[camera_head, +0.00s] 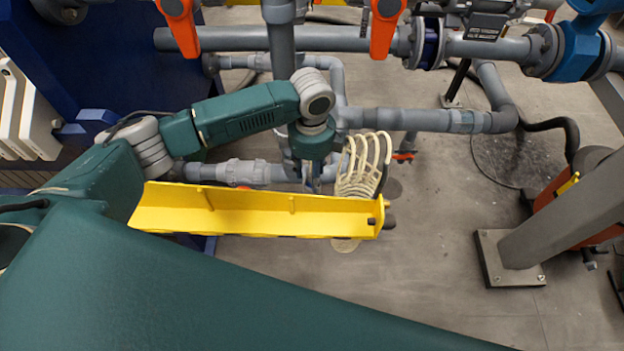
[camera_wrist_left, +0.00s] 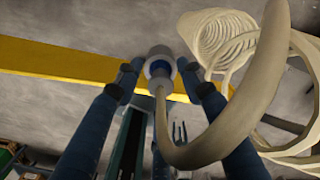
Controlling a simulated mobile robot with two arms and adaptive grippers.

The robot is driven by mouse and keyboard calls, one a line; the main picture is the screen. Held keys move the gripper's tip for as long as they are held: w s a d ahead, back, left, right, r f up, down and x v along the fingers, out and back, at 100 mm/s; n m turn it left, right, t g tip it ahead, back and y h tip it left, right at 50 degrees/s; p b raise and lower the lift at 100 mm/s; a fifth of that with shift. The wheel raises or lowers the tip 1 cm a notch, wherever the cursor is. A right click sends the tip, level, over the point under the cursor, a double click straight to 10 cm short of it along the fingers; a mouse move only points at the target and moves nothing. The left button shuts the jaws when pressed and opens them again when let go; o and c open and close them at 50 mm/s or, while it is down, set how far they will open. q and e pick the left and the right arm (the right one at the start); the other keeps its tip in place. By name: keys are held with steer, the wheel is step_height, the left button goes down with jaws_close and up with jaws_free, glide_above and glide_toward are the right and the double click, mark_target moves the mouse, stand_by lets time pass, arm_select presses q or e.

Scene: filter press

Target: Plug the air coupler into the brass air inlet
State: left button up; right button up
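The air coupler (camera_wrist_left: 158,66) is a small grey and blue fitting between my left fingertips in the left wrist view. Both fingertips appear to touch its sides. A cream hose (camera_wrist_left: 240,105) leaves its near end and bends right into a coil. In the head view, my left gripper (camera_head: 312,176) points down behind the yellow beam, just left of the coiled hose (camera_head: 362,165). The coupler is too small to make out there. I cannot make out the brass air inlet in either view. My right gripper is not in view.
A yellow beam (camera_head: 250,212) runs across, close in front of the left gripper. Grey pipes (camera_head: 400,118) and valves with orange handles (camera_head: 384,25) lie behind. A grey post on a base plate (camera_head: 510,262) stands at right. Bare floor (camera_head: 430,270) lies between.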

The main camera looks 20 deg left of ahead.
arm_select(q)
steer(key=shift+f, duration=0.45)
jaws_close()
steer(key=shift+r, duration=0.15)
step_height(320, 180, up, 20)
steer(key=b, duration=0.3)
stand_by(0.4)
